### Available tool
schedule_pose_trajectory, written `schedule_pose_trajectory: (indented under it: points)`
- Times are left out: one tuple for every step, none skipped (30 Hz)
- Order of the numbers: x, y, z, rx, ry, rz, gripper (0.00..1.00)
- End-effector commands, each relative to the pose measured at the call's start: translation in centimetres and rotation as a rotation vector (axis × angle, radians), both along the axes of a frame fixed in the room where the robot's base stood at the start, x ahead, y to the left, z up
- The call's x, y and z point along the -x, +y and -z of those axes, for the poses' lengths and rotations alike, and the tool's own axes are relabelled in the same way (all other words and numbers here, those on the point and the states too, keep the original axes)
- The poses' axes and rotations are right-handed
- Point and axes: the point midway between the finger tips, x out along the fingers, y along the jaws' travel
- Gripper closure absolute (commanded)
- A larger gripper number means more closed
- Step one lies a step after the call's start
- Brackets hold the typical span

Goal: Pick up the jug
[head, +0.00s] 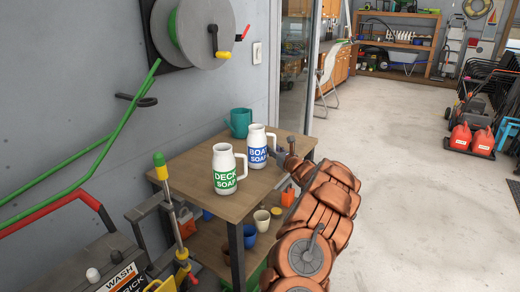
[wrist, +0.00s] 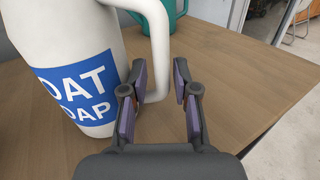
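A white jug with a blue "BOAT SOAP" label (head: 257,147) stands upright on the wooden table. It fills the left of the wrist view (wrist: 62,45), its handle (wrist: 160,50) facing my gripper. A similar white jug labelled "DECK SOAP" in green (head: 224,170) stands nearer, to its left. A teal jug (head: 239,122) stands behind; part of it shows in the wrist view (wrist: 178,10). My gripper (wrist: 160,72) is open at the boat soap jug's handle side. The handle's lower part shows between the fingers; contact cannot be told. In the head view my gripper (head: 285,155) is partly hidden.
The wooden table (head: 190,167) has a lower shelf with cups, including a cream one (head: 262,219). A grey wall with a hose reel (head: 195,30) is behind.

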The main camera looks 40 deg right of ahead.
Motion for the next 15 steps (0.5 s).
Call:
schedule_pose_trajectory:
  points:
    - [0.01, -0.01, 0.01, 0.000, 0.000, 0.000, 0.71]
    - [0.01, -0.01, 0.01, 0.000, 0.000, 0.000, 0.73]
    - [0.01, -0.02, 0.01, 0.000, 0.000, 0.000, 0.77]
    - [0.02, -0.01, 0.02, 0.000, 0.000, 0.000, 0.80]
    - [0.03, -0.02, 0.02, 0.000, 0.000, 0.000, 0.83]
    - [0.03, -0.02, 0.02, 0.001, 0.000, 0.000, 0.87]
    - [0.04, -0.03, 0.02, 0.001, 0.000, 0.000, 0.91]
    - [0.04, -0.03, 0.02, 0.001, 0.000, 0.000, 0.94]
    - [0.04, -0.04, 0.02, 0.001, 0.000, 0.001, 0.98]
    - [0.04, -0.04, 0.03, 0.001, 0.000, 0.001, 1.00]
    - [0.05, -0.05, 0.03, 0.001, 0.000, 0.001, 1.00]
    - [0.05, -0.05, 0.03, 0.001, 0.000, 0.001, 1.00]
    - [0.05, -0.06, 0.04, 0.001, 0.001, 0.001, 1.00]
    - [0.05, -0.06, 0.04, 0.001, 0.001, 0.001, 1.00]
    - [0.06, -0.06, 0.05, 0.001, 0.001, 0.001, 1.00]
